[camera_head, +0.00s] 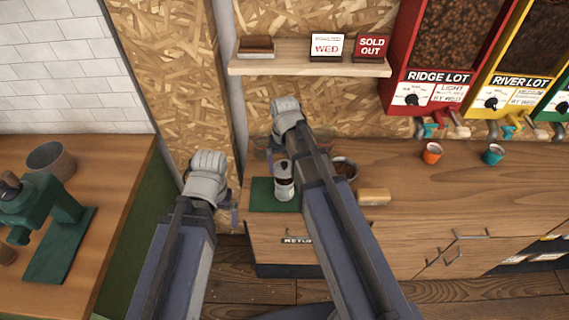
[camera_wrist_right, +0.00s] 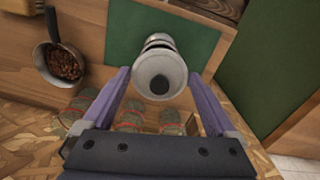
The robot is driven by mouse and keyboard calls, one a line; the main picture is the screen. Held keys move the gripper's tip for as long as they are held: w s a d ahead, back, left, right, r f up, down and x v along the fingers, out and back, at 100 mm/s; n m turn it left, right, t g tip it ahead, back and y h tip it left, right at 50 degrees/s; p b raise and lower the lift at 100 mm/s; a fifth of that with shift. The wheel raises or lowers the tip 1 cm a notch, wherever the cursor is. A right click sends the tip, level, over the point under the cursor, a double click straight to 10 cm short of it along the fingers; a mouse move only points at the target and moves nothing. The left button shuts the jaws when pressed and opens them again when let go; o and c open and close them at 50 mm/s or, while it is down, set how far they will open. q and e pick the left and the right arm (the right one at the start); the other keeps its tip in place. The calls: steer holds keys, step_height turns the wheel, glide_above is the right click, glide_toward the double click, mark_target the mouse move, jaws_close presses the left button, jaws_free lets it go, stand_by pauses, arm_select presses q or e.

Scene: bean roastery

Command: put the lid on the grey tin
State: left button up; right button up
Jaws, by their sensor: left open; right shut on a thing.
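The grey tin (camera_head: 284,184) stands upright on a green mat (camera_head: 262,198) on the wooden counter, with a dark label on its side. My right gripper (camera_head: 279,150) is over the tin, its fingers largely hidden by my own arm. In the right wrist view its fingers are shut on the round grey lid (camera_wrist_right: 160,68), which has a dark centre. Part of the tin (camera_wrist_right: 158,40) shows past the lid. The lid appears right over the tin; I cannot tell whether they touch. My left gripper (camera_head: 232,208) is open and empty, left of the mat, off the counter.
A pan of beans (camera_wrist_right: 63,65) and a yellowish block (camera_head: 374,197) are right of the tin. Several red-banded jars (camera_wrist_right: 148,115) stand behind it by the wall. A shelf (camera_head: 308,68) hangs above. A green machine (camera_head: 45,215) stands on the left counter.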

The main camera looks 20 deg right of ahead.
steer(key=shift+f+b, duration=1.5)
steer(key=shift+f, duration=0.4)
steer(key=shift+f, duration=0.15)
stand_by(0.4)
steer(key=o, duration=1)
steer(key=shift+c, duration=0.2)
steer(key=shift+r+p, duration=3.4)
steer(key=shift+r, duration=0.15)
